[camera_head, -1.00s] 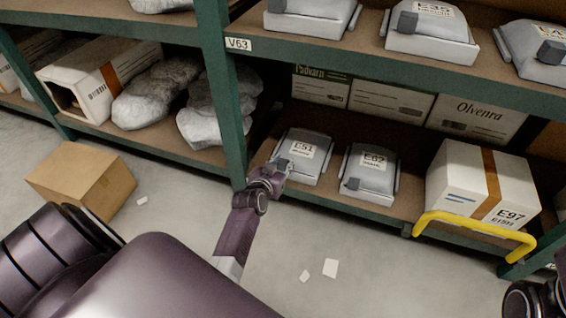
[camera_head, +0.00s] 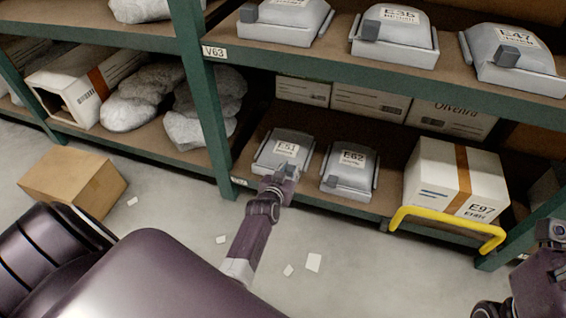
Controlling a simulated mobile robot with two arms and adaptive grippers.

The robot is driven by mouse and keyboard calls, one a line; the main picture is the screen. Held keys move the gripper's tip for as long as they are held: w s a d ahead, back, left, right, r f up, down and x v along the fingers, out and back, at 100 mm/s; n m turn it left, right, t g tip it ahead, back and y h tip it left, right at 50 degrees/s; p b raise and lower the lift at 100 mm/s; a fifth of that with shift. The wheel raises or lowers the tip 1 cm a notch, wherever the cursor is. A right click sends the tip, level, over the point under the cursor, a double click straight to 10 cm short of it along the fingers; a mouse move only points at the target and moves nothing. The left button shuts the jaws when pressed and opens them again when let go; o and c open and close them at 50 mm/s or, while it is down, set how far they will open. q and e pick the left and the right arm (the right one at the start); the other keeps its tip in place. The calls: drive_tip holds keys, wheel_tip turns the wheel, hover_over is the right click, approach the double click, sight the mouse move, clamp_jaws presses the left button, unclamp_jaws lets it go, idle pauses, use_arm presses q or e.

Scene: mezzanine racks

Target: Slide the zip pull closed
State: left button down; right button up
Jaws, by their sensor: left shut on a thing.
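The grey pouch labelled E51 (camera_head: 284,146) lies on the lower shelf, at the left of its bay. My left gripper (camera_head: 284,178) is at the right part of its front edge. It is shut on the pouch's small grey zip pull (camera_head: 291,170), which the fingers partly hide. The zip track itself is too small to make out. My right arm shows at the lower right edge, with what looks like its gripper end (camera_head: 552,232) away from the shelf; its fingers are not clear.
A second grey pouch, E62 (camera_head: 351,165), lies just to the right. Beyond it are the white box E97 (camera_head: 429,171) and a yellow rail (camera_head: 448,223). A green upright (camera_head: 208,120) stands to the left. A cardboard box (camera_head: 72,181) and paper scraps lie on the floor.

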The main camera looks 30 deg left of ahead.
use_arm(q)
drive_tip(key=shift+d, duration=0.15)
drive_tip(key=c, duration=1.6)
unclamp_jaws()
drive_tip(key=v, duration=0.7)
drive_tip(key=shift+s, duration=0.15)
